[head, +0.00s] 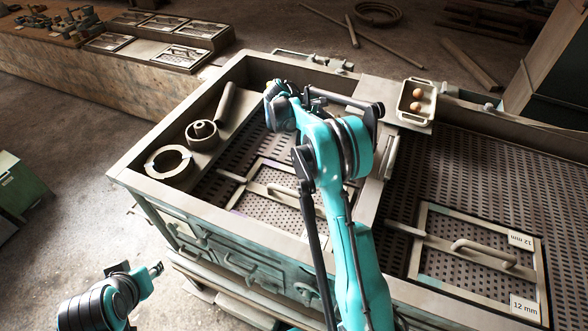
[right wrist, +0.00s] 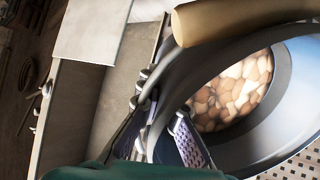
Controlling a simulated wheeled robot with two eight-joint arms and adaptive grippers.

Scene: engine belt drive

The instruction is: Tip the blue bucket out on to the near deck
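The blue bucket (right wrist: 293,112) fills the right of the right wrist view. Brown and pale lumps (right wrist: 232,92) lie inside it, and a tan grip (right wrist: 222,18) crosses above its mouth. I cannot make out the bucket in the head view, where my right arm covers part of the scene. My right gripper (right wrist: 158,140) has its fingers on either side of the bucket's dark rim band; whether they press on it is unclear. In the head view the right arm reaches over the deck. My left gripper (head: 155,269) is low at the left, away from the bench, its fingers unclear.
The left deck (head: 232,195) has raised walls and holds a split ring (head: 168,165), a round part (head: 202,134) and a cylinder (head: 224,102). A tray with brown eggs-like items (head: 416,100) sits on the divider. A framed panel with a handle (head: 480,255) lies on the right deck.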

